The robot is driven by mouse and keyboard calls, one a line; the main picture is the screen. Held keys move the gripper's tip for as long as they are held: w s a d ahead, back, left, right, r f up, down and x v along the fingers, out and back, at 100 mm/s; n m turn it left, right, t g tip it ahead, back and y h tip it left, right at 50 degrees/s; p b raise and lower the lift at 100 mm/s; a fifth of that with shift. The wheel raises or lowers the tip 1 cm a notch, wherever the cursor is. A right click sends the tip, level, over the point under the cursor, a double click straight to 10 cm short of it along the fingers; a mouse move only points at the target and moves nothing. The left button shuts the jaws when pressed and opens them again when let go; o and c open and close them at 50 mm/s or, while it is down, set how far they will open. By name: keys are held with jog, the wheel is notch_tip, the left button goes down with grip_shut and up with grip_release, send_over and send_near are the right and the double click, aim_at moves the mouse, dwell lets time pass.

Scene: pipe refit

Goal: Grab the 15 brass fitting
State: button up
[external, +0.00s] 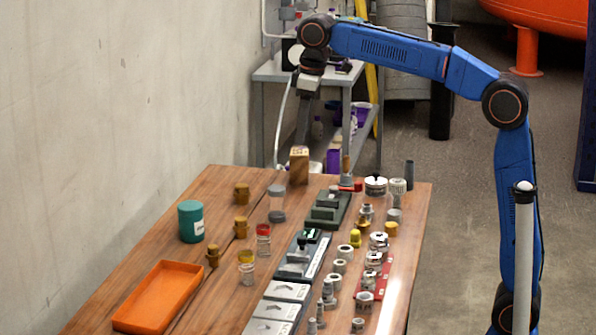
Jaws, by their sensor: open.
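Several brass-coloured fittings stand on the wooden table (145,262). On the left side are three darker ones: a back one (241,194), a middle one (240,227) and a front one (212,256). On the right side are a shiny brass fitting (365,215), a yellow one (355,238) and a short yellowish one (390,229). No number 15 is readable, so I cannot tell which fitting bears it. My gripper (303,138) points down above the table's far end, near a wooden block (299,166). It is open and apart from all the fittings.
An orange tray (158,297) and a green canister (191,221) stand at the left. Clear jars, labelled grey boxes (287,290) and several steel fittings (373,260) crowd the middle and right. A grey shelf (270,72) stands behind. The table's left far strip is clear.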

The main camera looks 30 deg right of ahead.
jog(key=s+a+n, duration=0.2)
jog(key=a+n, duration=0.1)
jog(key=a, duration=1.5)
jog(key=n+g+h, duration=0.1)
jog(key=n, duration=0.2)
send_over(212, 246)
notch_tip(212, 246, down, 4)
jog(key=r, duration=0.1)
jog(key=f, duration=1.2)
jog(key=shift+w+a+f, duration=0.25)
jog(key=shift+w+a, duration=0.1)
jog(key=shift+a, duration=0.05)
jog(key=f, duration=0.2)
jog(key=s+d+f, duration=0.1)
jog(key=f, duration=0.1)
jog(key=shift+w+a+f, duration=0.1)
jog(key=shift+f, duration=0.55)
jog(key=c, duration=1.1)
